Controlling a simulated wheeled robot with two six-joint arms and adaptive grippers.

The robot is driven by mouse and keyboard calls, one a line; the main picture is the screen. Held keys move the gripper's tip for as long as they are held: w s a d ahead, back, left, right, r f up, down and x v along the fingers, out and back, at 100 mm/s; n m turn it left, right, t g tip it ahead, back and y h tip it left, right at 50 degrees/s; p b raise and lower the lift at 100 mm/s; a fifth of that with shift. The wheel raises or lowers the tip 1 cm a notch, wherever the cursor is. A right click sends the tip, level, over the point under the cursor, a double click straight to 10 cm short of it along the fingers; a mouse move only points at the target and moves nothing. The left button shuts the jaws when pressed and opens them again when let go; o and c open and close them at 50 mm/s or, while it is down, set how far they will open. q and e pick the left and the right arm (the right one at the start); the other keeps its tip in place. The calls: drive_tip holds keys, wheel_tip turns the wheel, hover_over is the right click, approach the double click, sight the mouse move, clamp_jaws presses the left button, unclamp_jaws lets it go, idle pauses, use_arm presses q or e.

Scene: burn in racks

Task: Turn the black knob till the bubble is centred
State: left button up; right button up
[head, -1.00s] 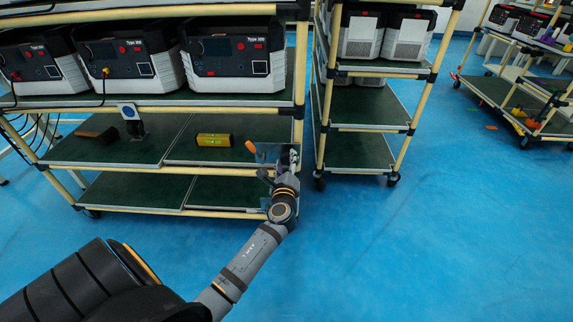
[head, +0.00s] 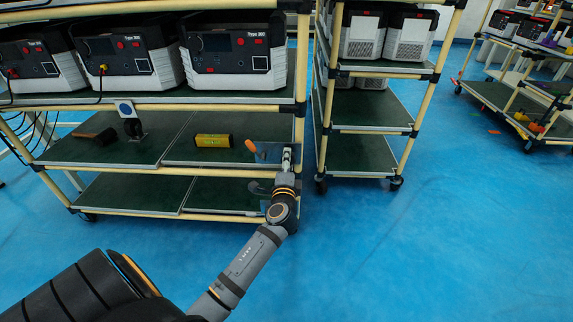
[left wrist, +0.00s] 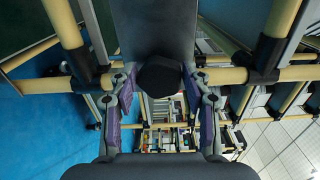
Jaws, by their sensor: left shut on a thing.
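The black knob (left wrist: 160,75) shows in the left wrist view, between the fingers of my left gripper (left wrist: 163,88). A finger is on each side of it, and the gripper is shut on it. A grey plate (left wrist: 155,25) is right behind the knob. In the head view my left gripper (head: 287,160) is at the front right corner of the rack's middle shelf, and the knob is hidden there. A yellow spirit level (head: 212,141) lies on that shelf; its bubble is too small to read. My right gripper is not in view.
A screwdriver-like orange handle (head: 250,146) is left of my gripper. A brown block (head: 94,135) and a small stand with a blue disc (head: 127,111) are farther left. Black and white Type 350 units (head: 236,45) fill the shelf above. The rack's right post (head: 299,100) is close to my gripper.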

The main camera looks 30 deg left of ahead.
use_arm(q)
drive_tip(key=shift+n, duration=0.3)
drive_tip(key=o, duration=1.1)
drive_tip(key=shift+s, duration=0.1)
drive_tip(key=v, duration=1.2)
drive_tip(key=shift+a, duration=0.1)
